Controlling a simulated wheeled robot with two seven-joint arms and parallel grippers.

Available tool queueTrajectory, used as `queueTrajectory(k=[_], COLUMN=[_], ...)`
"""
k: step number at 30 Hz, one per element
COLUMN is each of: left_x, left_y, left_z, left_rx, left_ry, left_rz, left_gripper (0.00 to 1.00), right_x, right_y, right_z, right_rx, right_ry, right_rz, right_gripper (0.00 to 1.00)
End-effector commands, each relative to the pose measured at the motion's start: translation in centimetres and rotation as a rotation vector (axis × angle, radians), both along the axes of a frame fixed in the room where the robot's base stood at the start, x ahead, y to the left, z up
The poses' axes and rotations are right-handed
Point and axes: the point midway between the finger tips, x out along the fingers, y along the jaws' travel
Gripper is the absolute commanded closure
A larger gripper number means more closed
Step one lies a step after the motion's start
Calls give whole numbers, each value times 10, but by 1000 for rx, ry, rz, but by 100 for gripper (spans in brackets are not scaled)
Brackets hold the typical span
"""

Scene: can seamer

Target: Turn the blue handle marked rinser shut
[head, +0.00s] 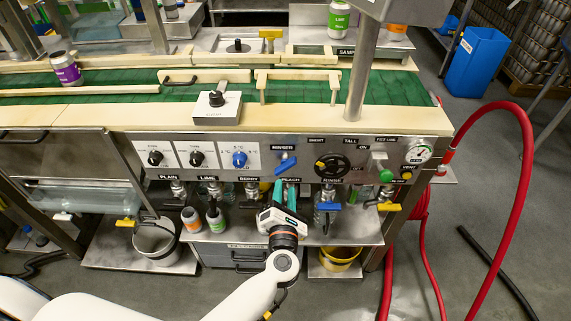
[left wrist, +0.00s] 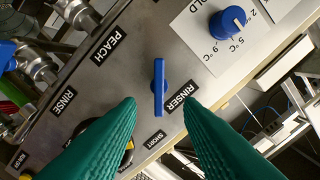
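The blue rinser handle (head: 286,164) is on the steel front panel, just below the RINSER label (head: 283,149). In the head view it slants from lower left to upper right. In the left wrist view the handle (left wrist: 159,88) stands lengthwise up the picture, beside its RINSER label (left wrist: 179,97). My left gripper (head: 285,187) has teal fingers pointing up at the panel, just below the handle. In the left wrist view its fingertips (left wrist: 162,103) are apart, with the handle showing in the gap. I see no contact. My right gripper is not in view.
Blue knob (head: 239,159) is left of the handle; black handwheel (head: 332,165) is right. Below the panel are taps, including a blue-handled one (head: 327,207) and a yellow-handled one (head: 389,207). Two cans (head: 191,219) stand on the lower shelf. A red hose (head: 524,150) loops at right.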

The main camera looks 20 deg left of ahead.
Motion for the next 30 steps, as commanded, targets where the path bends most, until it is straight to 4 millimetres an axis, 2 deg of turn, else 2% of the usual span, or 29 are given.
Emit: queueTrajectory(k=[1,6,12,17,25,30], left_x=[12,45,71,80,81,81], left_y=[3,13,20,23,23,23], left_z=[2,2,1,0,0,0], left_rx=[3,6,4,4,4,4], left_ry=[-4,-2,-1,0,0,0], left_rz=[0,-1,-2,-1,-2,-2], left_gripper=[67,67,67,67,67,93], right_x=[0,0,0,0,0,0], right_y=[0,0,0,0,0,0], right_z=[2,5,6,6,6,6], right_rx=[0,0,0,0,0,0], right_ry=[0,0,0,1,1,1], right_rz=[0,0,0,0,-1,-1], right_gripper=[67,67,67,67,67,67])
